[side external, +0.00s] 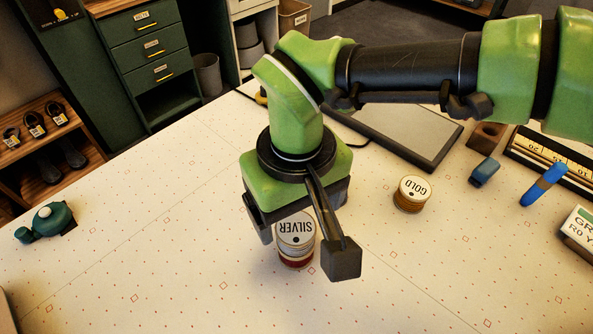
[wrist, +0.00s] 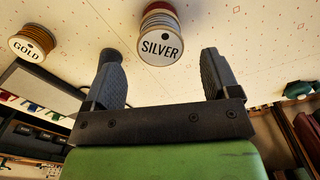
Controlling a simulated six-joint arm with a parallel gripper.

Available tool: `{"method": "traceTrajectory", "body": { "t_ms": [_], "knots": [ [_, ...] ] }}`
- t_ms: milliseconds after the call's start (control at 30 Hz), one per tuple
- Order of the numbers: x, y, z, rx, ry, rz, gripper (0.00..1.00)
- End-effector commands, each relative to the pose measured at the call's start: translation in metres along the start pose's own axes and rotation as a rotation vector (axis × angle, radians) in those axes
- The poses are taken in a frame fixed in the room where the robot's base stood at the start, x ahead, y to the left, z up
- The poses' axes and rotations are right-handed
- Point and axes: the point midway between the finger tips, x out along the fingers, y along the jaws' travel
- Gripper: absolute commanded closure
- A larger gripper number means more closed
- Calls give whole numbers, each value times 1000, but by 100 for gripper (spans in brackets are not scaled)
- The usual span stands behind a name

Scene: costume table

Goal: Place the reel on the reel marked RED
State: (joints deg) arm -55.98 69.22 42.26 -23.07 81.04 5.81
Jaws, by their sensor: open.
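The reel marked SILVER (side external: 295,228) sits on top of a reel with dark red thread (side external: 297,262) on the table. The lower reel's label is hidden. My gripper (side external: 303,240) is open above the table, with one finger on each side of the SILVER reel in the side view. In the wrist view the SILVER reel (wrist: 160,47) shows centred between and just beyond the spread fingertips (wrist: 160,62). I cannot tell whether either finger touches it. The red thread of the lower reel (wrist: 158,12) shows behind it.
A reel marked GOLD (side external: 413,193) stands apart to the right; it also shows in the wrist view (wrist: 32,43). A dark flat panel (side external: 400,130), blue items (side external: 543,185) and a boxed item (side external: 580,235) lie on the right. A green object (side external: 48,222) sits at left. The front-left table is clear.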

Motion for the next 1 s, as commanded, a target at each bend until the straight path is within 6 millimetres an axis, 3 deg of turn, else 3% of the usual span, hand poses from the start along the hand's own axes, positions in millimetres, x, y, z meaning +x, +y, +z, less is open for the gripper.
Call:
{"method": "traceTrajectory", "body": {
  "t_ms": [100,300,767,867,1000],
  "knots": [
    [-29,0,-1,0,6,-2,18],
    [-61,0,-1,0,3,1,18],
    [-76,3,-1,5,4,-2,18],
    [-93,18,-5,31,21,-17,18],
    [-142,68,-7,113,78,-60,18]
  ]
}}
